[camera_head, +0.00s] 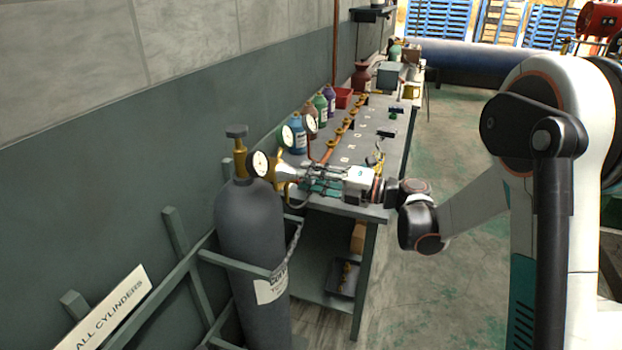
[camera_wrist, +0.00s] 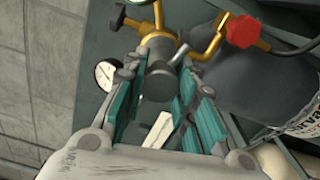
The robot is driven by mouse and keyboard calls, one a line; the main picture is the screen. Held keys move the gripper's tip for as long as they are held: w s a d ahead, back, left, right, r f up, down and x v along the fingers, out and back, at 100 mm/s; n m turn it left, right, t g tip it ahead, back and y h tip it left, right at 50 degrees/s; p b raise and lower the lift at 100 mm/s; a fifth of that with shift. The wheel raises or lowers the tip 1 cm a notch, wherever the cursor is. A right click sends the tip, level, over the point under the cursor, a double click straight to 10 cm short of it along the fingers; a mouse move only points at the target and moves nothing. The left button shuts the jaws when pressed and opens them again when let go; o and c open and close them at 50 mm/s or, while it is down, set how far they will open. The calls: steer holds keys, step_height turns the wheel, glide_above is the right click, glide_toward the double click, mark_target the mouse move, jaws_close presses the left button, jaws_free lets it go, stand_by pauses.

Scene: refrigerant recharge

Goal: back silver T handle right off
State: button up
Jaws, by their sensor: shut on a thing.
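The regulator is a brass body (camera_head: 285,172) with round white gauges, mounted at the top of the grey cylinder (camera_head: 250,220). In the wrist view its brass body (camera_wrist: 160,45) has a grey, round-ended handle (camera_wrist: 156,86) pointing toward me. I take this to be the silver T handle; its crossbar is not clear. My gripper (camera_head: 302,174) reaches in from the right. The fingers partly hide the handle's sides.
A red knob (camera_wrist: 242,32) is right of the regulator. A gauge (camera_wrist: 105,74) is close to the left finger. The cylinder's dark valve top (camera_head: 237,131) stands upright. The bench (camera_head: 370,150) holds several bottles and brass fittings. Open floor (camera_head: 450,240) lies right of the bench.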

steer(key=n, duration=0.3)
steer(key=shift+f, duration=0.1)
steer(key=shift+o, duration=0.8)
steer(key=shift+n, duration=0.9)
steer(key=shift+o, duration=0.2)
steer(key=shift+s, duration=0.1)
steer(key=o, duration=0.9)
steer(key=shift+d, duration=0.1)
steer(key=v, duration=1.1)
steer(key=shift+s+d, duration=0.1)
steer(key=shift+d, duration=0.25)
